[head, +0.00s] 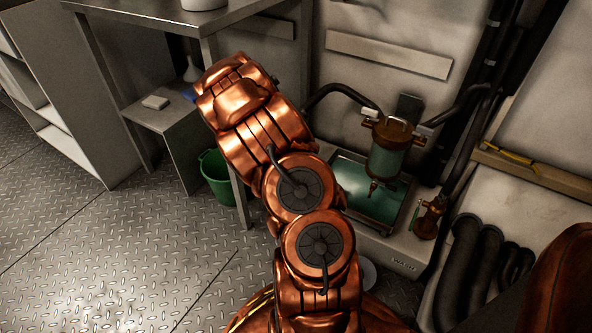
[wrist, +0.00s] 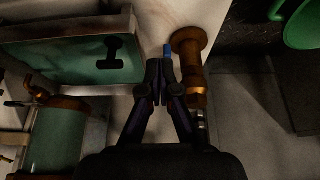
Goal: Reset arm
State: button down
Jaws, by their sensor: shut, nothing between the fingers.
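My gripper (wrist: 160,72) shows in the wrist view with its two dark fingers together and nothing between them. In the head view my copper-coloured arm crosses the middle of the picture, and the gripper cannot be made out there. I cannot tell whether the fingers touch either one.
A green basin (head: 362,190) and a hanging green canister (head: 390,152) are right of my arm. A small brass valve (head: 430,215) stands beside them. A metal table (head: 170,14) and green bucket (head: 216,176) are to the left. The plated floor (head: 100,245) at left is clear.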

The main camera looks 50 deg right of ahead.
jog(key=a+r, duration=0.2)
jog(key=r, duration=0.1)
jog(key=shift+w+a+r, duration=0.3)
jog(key=shift+a, duration=0.1)
jog(key=s+a+r+n+y+p, duration=0.1)
jog(key=s+a+r+n+p, duration=0.1)
jog(key=a+r+p, duration=0.85)
jog(key=s+a+r+n+y+p, duration=0.1)
jog(key=s+a+r+n+p, duration=0.25)
jog(key=r, duration=1.15)
jog(key=a+r+n+y+p, duration=0.1)
jog(key=a+r+n+p, duration=0.1)
jog(key=a+r+p, duration=0.9)
jog(key=s+a+r+n+p, duration=0.3)
jog(key=s+a+r+p, duration=0.1)
jog(key=r, duration=0.4)
jog(key=s+a+r+n+g+y+p, duration=0.1)
jog(key=s+a+r+n+p, duration=0.2)
jog(key=s+r+p, duration=0.4)
jog(key=s+a+r+n+g+y+p, duration=0.1)
jog(key=s+a+r+n+p, duration=0.2)
jog(key=r, duration=0.8)
jog(key=s+a+p, duration=0.2)
jog(key=s, duration=0.1)
jog(key=shift+s+a, duration=0.3)
jog(key=shift+s, duration=0.1)
